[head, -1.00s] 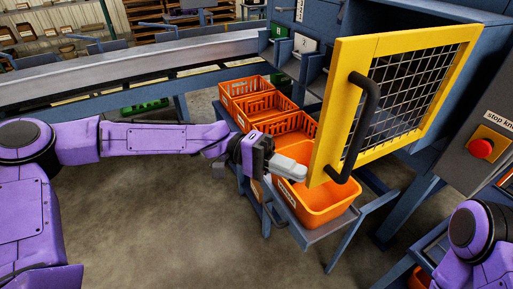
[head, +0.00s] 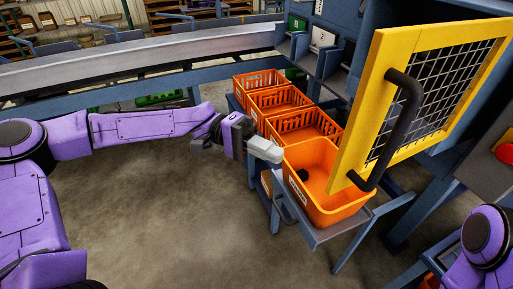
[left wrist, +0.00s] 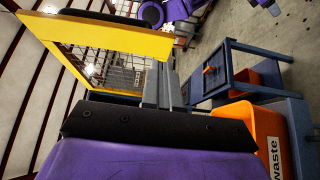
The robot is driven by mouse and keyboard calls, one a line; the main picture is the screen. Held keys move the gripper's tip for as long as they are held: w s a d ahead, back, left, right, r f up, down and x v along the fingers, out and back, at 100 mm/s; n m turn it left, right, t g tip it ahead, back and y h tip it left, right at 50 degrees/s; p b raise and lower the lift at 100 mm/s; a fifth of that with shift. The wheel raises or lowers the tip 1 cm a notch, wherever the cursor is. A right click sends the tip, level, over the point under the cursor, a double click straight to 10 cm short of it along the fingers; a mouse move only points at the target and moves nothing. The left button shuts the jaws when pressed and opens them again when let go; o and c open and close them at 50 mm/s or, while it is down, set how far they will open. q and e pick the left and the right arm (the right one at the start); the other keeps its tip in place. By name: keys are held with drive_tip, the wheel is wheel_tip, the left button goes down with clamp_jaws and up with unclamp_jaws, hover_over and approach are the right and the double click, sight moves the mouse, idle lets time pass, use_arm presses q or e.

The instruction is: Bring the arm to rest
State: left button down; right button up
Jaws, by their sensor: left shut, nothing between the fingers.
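My left arm reaches in from the left in the head view, and its gripper (head: 266,151) is shut and empty. Its grey fingers are at the left rim of the front orange bin (head: 335,205), apart from the yellow door; I cannot tell whether they touch the bin. In the left wrist view the closed fingers (left wrist: 163,88) point forward with nothing between them. My right arm shows only in part at the lower right of the head view; its gripper is out of the picture.
A yellow mesh door (head: 358,115) with a black handle (head: 397,125) stands open right of the bin. Several orange crates (head: 258,82) line the stand behind. A conveyor (head: 130,62) crosses the back. An orange "waste" bin (left wrist: 266,125) shows in the left wrist view. Floor at left is clear.

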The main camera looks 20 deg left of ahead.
use_arm(q)
drive_tip(key=w+f+n+t+y, duration=0.3)
drive_tip(key=w+f+n+t, duration=0.5)
drive_tip(key=f+n+t, duration=0.15)
drive_tip(key=s+a+f+n+y, duration=0.1)
drive_tip(key=s+f+n+y, duration=0.25)
drive_tip(key=f, duration=0.65)
drive_tip(key=s+f+n+y, duration=0.2)
drive_tip(key=f+y, duration=0.3)
drive_tip(key=f, duration=0.5)
drive_tip(key=s+a+f+m+y, duration=0.1)
drive_tip(key=s+a+f+y, duration=0.2)
drive_tip(key=s, duration=0.5)
drive_tip(key=s+a+f+m+g+y, duration=0.1)
drive_tip(key=s+a+f+m+y, duration=0.1)
drive_tip(key=s+a+f, duration=0.4)
drive_tip(key=s+a+f+m+g+y, duration=0.1)
drive_tip(key=s+a+f+y, duration=0.3)
drive_tip(key=s+a, duration=0.4)
drive_tip(key=s+m, duration=0.1)
drive_tip(key=s, duration=0.2)
drive_tip(key=shift+s+f, duration=0.2)
